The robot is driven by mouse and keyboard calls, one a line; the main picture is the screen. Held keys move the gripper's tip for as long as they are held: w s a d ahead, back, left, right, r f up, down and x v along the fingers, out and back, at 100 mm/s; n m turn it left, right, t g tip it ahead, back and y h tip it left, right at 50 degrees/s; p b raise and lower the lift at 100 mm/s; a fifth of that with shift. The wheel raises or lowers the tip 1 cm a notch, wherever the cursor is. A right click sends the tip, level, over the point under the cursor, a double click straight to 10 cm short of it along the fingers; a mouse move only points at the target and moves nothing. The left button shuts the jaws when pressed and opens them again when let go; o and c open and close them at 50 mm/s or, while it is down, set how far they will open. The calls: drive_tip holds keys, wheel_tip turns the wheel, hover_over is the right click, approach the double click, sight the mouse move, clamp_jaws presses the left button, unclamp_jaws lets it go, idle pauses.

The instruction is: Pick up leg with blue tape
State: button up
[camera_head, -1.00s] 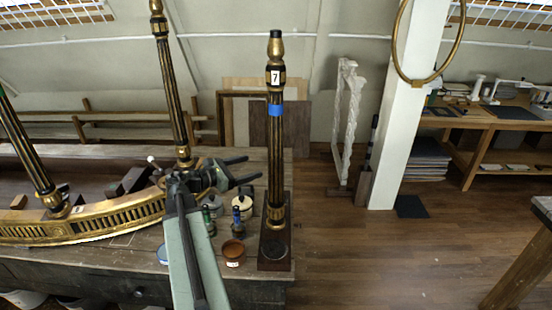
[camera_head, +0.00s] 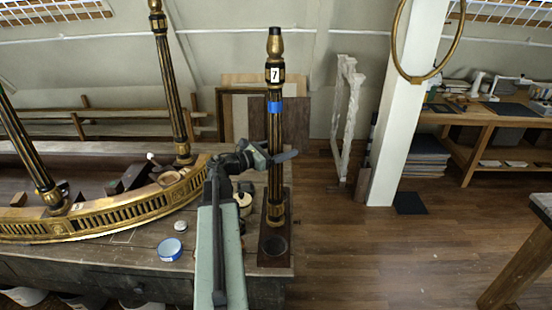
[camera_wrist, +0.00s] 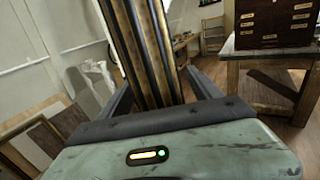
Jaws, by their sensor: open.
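The leg with blue tape (camera_head: 275,130) is a black and gold fluted column with a number 7 label and a blue band near its top. It stands upright on a dark wooden base (camera_head: 273,252) at the table's right end. My gripper (camera_head: 277,155) is at the leg's middle height, below the blue tape. In the wrist view the fluted shaft (camera_wrist: 150,50) stands between the two open fingers (camera_wrist: 163,88), one on each side. I cannot tell whether either finger touches it. The blue tape is out of the wrist view.
A gilt console frame (camera_head: 110,215) with other legs (camera_head: 172,85) lies left on the workbench (camera_head: 130,250). A blue-rimmed tin (camera_head: 169,249) is near the front.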

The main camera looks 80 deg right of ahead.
clamp_jaws()
wheel_tip(320, 180, up, 10)
drive_tip(key=p, duration=1)
wheel_tip(320, 180, up, 5)
drive_tip(key=p, duration=0.5)
idle(0.4)
drive_tip(key=shift+s, duration=0.1)
